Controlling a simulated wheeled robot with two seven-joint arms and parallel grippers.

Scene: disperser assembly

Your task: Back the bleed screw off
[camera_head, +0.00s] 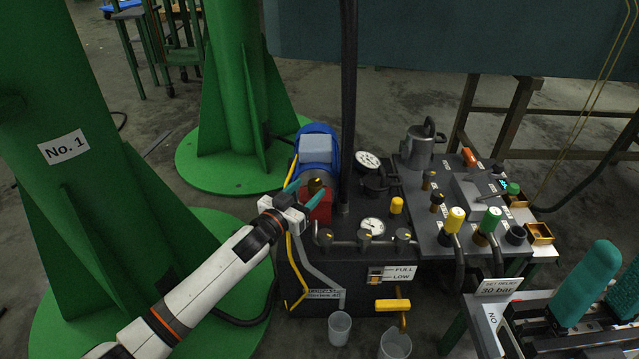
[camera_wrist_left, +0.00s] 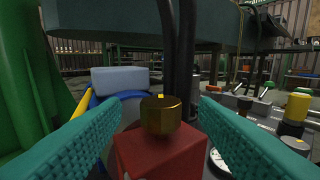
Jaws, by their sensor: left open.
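The bleed screw seems to be the brass knob (camera_wrist_left: 160,116) on top of a red block (camera_wrist_left: 158,152). The knob (camera_head: 316,186) and the red block (camera_head: 320,207) also show in the head view, in front of a blue-cased motor. My left gripper (camera_head: 304,190) is open, with its teal fingers apart near the knob. In the left wrist view the fingers (camera_wrist_left: 160,130) lie on either side of the knob and block, with visible gaps. Two teal pads (camera_head: 585,285) at the lower right look like my right gripper's fingers; the right one is cut off.
A black vertical hose (camera_head: 348,100) rises just behind the knob. Green columns (camera_head: 90,150) stand at the left. Clear cups (camera_head: 339,328) stand below.

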